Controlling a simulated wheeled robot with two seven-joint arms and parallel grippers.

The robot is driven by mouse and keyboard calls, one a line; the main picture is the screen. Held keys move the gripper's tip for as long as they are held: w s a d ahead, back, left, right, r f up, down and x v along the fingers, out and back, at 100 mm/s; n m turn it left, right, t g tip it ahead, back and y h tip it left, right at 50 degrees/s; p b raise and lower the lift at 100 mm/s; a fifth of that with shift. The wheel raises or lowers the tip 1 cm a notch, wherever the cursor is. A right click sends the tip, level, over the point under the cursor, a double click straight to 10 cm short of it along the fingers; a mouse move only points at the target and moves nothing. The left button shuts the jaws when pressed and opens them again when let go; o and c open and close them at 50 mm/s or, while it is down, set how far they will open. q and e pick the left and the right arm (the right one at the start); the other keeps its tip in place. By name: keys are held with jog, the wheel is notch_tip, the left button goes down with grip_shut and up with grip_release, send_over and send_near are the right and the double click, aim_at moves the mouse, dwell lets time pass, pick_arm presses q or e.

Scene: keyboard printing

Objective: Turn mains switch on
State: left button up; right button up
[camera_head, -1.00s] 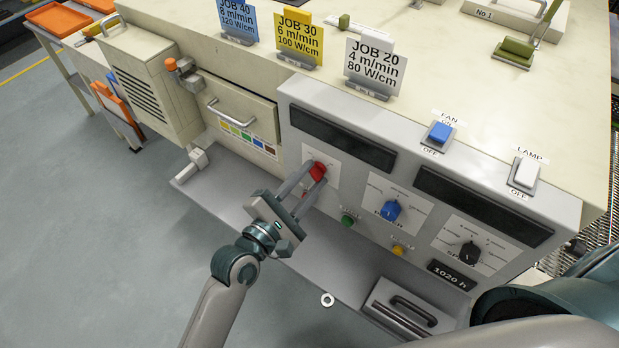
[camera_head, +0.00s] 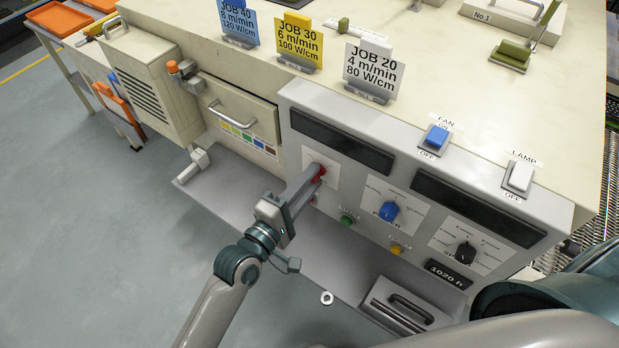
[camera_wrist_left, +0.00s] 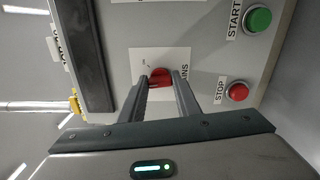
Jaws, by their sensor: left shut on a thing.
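The red mains switch (camera_head: 318,172) sits on a white plate at the left part of the grey control panel (camera_head: 290,90). My left gripper (camera_head: 316,174) is shut on this switch, and its fingers hide much of it in the head view. In the left wrist view the red switch (camera_wrist_left: 160,77) shows between the two fingertips (camera_wrist_left: 160,84), on a plate with the letters "INS" visible. My right gripper is not in view.
Near the switch are a green start button (camera_wrist_left: 258,19) and a red stop button (camera_wrist_left: 238,91). A blue power knob (camera_head: 389,211), a yellow button (camera_head: 397,247) and a black speed knob (camera_head: 466,253) lie further right. A drawer handle (camera_head: 231,112) juts out at left.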

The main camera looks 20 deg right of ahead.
pick_arm(q)
jog(key=m+p, duration=0.1)
jog(key=m, duration=0.9)
jog(key=shift+f, duration=0.15)
jog(key=shift+m, duration=0.3)
jog(key=o, duration=1)
jog(key=shift+o, duration=0.2)
jog(key=shift+a, duration=0.15)
